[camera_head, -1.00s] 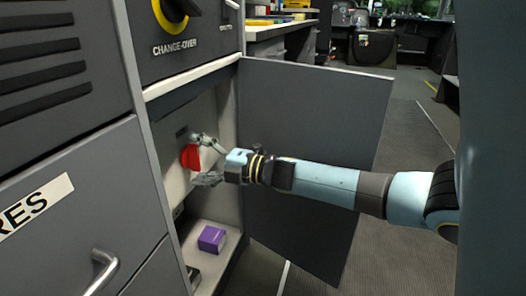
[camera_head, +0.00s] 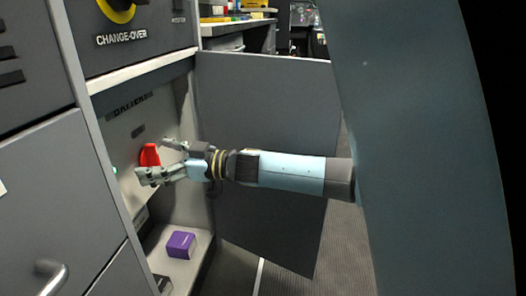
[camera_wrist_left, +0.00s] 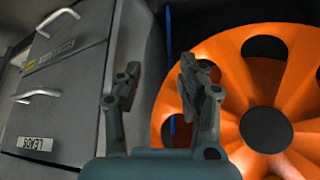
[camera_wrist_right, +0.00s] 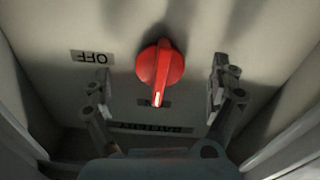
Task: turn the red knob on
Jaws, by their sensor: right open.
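The red knob (camera_head: 150,155) is on the pale panel inside the open cabinet, below the CHANGE-OVER panel. In the right wrist view the knob (camera_wrist_right: 160,66) has its white-marked end pointing down at a partly covered label; the OFF label (camera_wrist_right: 92,57) is to the left. My right gripper (camera_head: 160,160) is at the knob, with its open fingers on either side. In the right wrist view the right gripper (camera_wrist_right: 158,92) shows gaps between both fingers and the knob. My left gripper (camera_wrist_left: 160,88) is open and empty, away from the knob.
The open cabinet door (camera_head: 265,150) stands just behind my right arm. A purple box (camera_head: 181,244) lies on the cabinet floor below. A small green light (camera_head: 115,170) shows left of the knob. A large orange wheel (camera_wrist_left: 250,95) is close beside my left gripper.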

